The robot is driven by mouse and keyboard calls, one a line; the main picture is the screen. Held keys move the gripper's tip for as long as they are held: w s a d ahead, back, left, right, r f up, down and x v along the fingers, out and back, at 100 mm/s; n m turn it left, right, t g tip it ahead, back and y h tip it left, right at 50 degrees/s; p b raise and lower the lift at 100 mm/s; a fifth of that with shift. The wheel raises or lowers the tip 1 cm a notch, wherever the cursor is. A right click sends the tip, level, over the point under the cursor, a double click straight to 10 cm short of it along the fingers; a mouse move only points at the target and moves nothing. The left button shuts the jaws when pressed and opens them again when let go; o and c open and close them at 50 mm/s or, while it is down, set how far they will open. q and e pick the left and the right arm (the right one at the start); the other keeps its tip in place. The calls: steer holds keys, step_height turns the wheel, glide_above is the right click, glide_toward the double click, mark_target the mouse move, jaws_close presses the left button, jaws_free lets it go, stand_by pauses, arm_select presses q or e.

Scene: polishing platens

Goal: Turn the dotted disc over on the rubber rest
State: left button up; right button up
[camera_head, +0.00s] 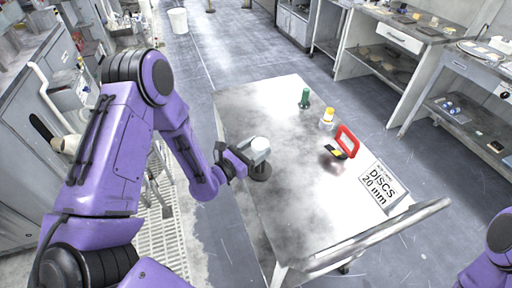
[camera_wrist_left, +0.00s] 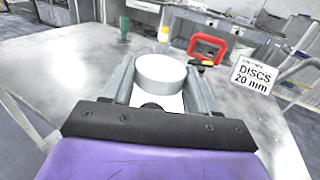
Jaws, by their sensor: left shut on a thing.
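A white disc (camera_head: 261,145), a short thick cylinder, is between the fingers of my left gripper (camera_head: 257,154), which is shut on it. In the left wrist view the disc (camera_wrist_left: 160,73) shows a plain pale upper face; no dots are visible on it. The dark round rubber rest (camera_head: 261,174) is on the table just below the disc in the head view. I cannot tell whether the disc touches it. In the left wrist view the gripper hides the rest. My right gripper is out of view.
The pale, smudged table (camera_head: 275,100) carries a green bottle (camera_head: 304,98), a yellow-topped container (camera_head: 327,119), a red frame-shaped object (camera_head: 347,141) and a sign reading "DISCS 20 mm" (camera_head: 377,186). The table's far left part is clear.

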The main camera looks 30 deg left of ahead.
arm_select(q)
step_height(320, 180, down, 3)
steer(key=shift+s+r+b, duration=0.1)
steer(key=shift+b, duration=0.95)
steer(key=shift+f+b, duration=0.6)
steer(key=shift+f, duration=0.3)
steer(key=o, duration=1.1)
